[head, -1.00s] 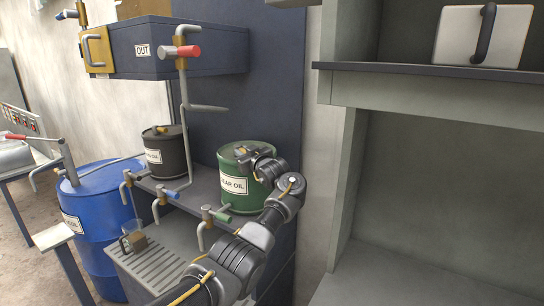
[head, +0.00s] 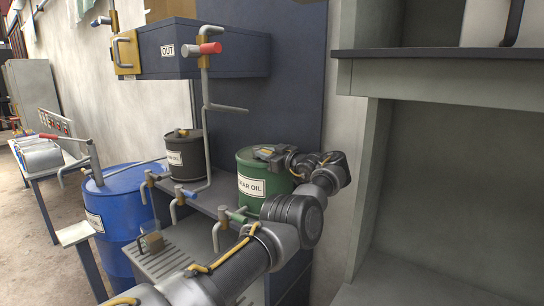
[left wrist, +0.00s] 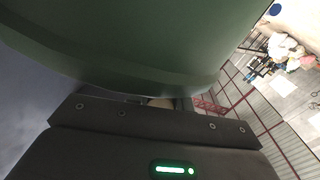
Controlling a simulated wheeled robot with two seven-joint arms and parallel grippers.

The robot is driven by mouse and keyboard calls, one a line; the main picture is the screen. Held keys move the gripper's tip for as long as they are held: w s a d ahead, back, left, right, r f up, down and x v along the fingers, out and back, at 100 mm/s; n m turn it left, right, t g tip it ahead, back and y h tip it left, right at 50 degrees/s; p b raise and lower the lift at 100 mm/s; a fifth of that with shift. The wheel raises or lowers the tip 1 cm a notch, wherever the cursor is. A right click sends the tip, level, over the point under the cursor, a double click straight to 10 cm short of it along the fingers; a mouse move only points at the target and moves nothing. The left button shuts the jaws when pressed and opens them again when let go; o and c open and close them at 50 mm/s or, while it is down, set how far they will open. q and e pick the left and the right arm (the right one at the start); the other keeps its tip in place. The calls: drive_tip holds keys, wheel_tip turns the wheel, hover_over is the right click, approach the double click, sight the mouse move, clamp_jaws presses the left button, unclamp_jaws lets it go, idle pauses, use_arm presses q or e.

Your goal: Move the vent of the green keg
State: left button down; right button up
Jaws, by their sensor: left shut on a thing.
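The green keg (head: 255,205) stands on the grey shelf, with a label on its front. In the head view my left gripper (head: 268,153) reaches in from the right over its top. The gripper is shut on the vent, which is mostly hidden by the fingers. In the left wrist view the keg (left wrist: 150,40) fills the upper part as a dark green curved side. A small tan piece (left wrist: 160,102), perhaps part of the vent, shows between keg and gripper body. The fingertips are hidden there. My right gripper is in neither view.
A dark keg (head: 187,158) stands left on the same shelf. Taps with blue (head: 190,195) and green (head: 238,217) handles stick out in front. A blue drum (head: 125,190) stands further left. A grey cabinet (head: 425,85) closes off the right.

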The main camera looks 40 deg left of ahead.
use_arm(q)
drive_tip(key=shift+a+r, duration=0.1)
drive_tip(key=shift+r, duration=0.2)
drive_tip(key=c, duration=1.5)
unclamp_jaws()
drive_tip(key=shift+o, duration=1.2)
drive_tip(key=shift+s+a+f, duration=0.1)
drive_tip(key=shift+f, duration=0.1)
